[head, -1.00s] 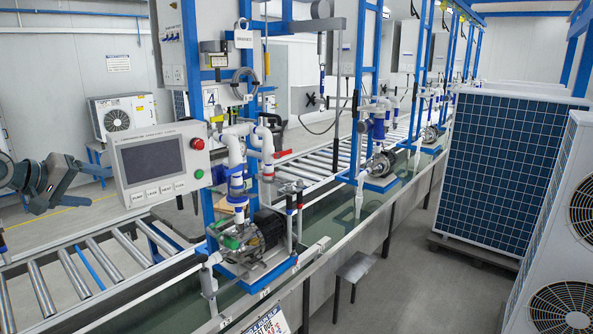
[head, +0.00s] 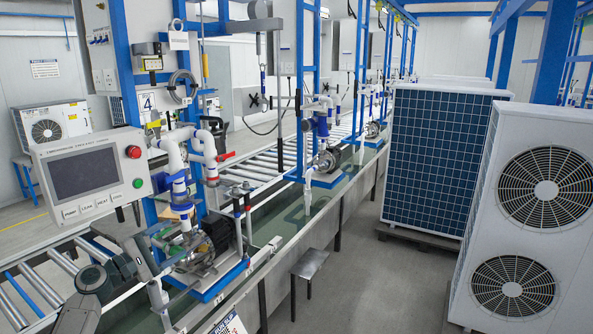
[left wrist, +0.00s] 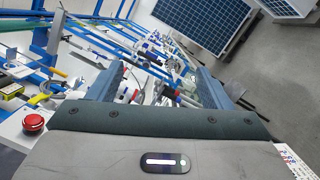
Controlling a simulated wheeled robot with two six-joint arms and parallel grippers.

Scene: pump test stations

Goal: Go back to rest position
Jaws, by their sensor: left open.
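My left gripper (head: 143,258) is in the lower left of the head view, below the control panel (head: 90,178) and left of the pump (head: 215,237) at station 4. In the left wrist view the jaws of my left gripper (left wrist: 158,72) are spread apart. I see nothing held between them; pipes and fittings show beyond. My right gripper is in neither view.
A roller conveyor (head: 40,285) runs along the stations. A red button (left wrist: 33,121) on a white panel shows close at the left in the wrist view. A small stool (head: 309,263) and large outdoor units (head: 540,190) stand right. Grey floor between is clear.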

